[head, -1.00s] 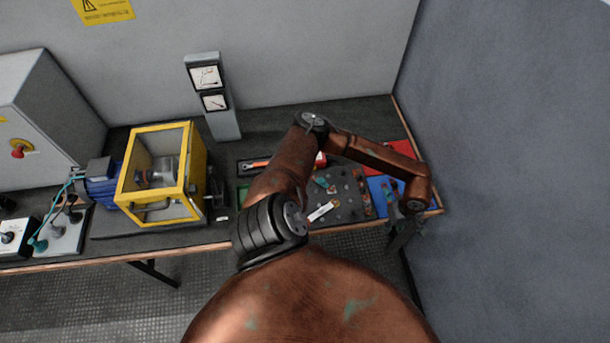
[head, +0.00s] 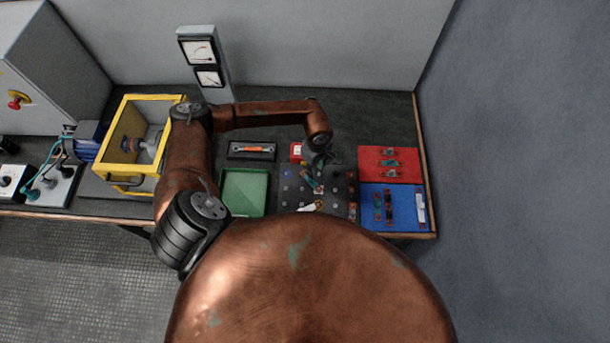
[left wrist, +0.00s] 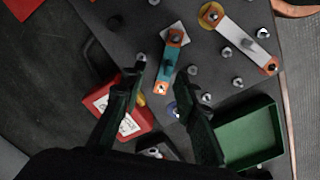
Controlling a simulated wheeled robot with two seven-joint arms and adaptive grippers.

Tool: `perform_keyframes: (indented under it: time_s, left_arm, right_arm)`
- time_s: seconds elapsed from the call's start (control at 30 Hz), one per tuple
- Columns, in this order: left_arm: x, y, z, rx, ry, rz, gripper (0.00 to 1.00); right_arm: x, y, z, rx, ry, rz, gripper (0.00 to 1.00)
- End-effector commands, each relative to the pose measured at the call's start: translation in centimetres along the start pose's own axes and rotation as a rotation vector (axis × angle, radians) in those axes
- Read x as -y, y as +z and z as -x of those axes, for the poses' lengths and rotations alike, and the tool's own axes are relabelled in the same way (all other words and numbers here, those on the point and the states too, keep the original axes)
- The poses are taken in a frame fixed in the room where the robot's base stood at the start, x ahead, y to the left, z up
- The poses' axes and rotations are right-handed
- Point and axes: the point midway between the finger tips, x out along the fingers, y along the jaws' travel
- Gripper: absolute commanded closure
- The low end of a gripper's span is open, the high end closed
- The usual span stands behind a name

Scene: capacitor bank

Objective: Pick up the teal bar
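The teal bar (left wrist: 169,65) has copper-coloured ends and lies on the dark studded board; in the left wrist view it is just past my fingertips. In the head view it is small and partly hidden beneath my left gripper (head: 319,168). In the left wrist view my left gripper (left wrist: 160,82) is open, its two dark fingers apart, with nothing held between them. The bar's near end shows in the gap between the fingertips. A white bar (left wrist: 240,42) with copper ends lies farther right. My right gripper is not in view.
A green tray (head: 244,192) and a red box (head: 296,151) are beside the board. A red mat (head: 366,173) and a blue mat (head: 403,225) at the right carry several bars. A yellow-framed guard (head: 128,124) and a meter post (head: 218,89) stand at the left.

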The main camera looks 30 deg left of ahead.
Motion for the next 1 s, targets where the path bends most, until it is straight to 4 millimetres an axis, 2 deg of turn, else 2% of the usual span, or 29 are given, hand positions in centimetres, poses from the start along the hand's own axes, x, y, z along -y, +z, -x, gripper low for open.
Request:
perform_keyframes:
  time_s: [0.2,0.3,0.4,0.5,0.67,0.8,1.0]
  left_arm:
    - [1.2,-0.8,-2.4,0.000,-0.005,0.022,0.72]
    - [1.6,-1.0,-3.7,0.000,-0.006,0.025,0.72]
    - [1.7,-1.0,-5.2,0.000,-0.004,0.026,0.72]
    - [1.6,-1.0,-6.4,0.000,-0.004,0.024,0.72]
    - [1.5,-1.0,-6.9,-0.002,-0.002,0.021,0.72]
    - [1.5,-0.9,-6.9,-0.002,-0.002,0.020,0.72]
    - [1.5,-0.9,-6.9,-0.002,-0.002,0.020,0.85]
  right_arm:
    - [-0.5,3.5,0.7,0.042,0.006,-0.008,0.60]
    - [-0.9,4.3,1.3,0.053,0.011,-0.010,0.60]
    - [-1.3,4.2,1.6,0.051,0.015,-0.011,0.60]
    - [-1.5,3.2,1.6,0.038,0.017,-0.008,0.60]
    - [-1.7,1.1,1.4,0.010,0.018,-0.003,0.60]
    - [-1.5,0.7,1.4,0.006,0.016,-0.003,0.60]
    - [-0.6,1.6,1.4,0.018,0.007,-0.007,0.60]
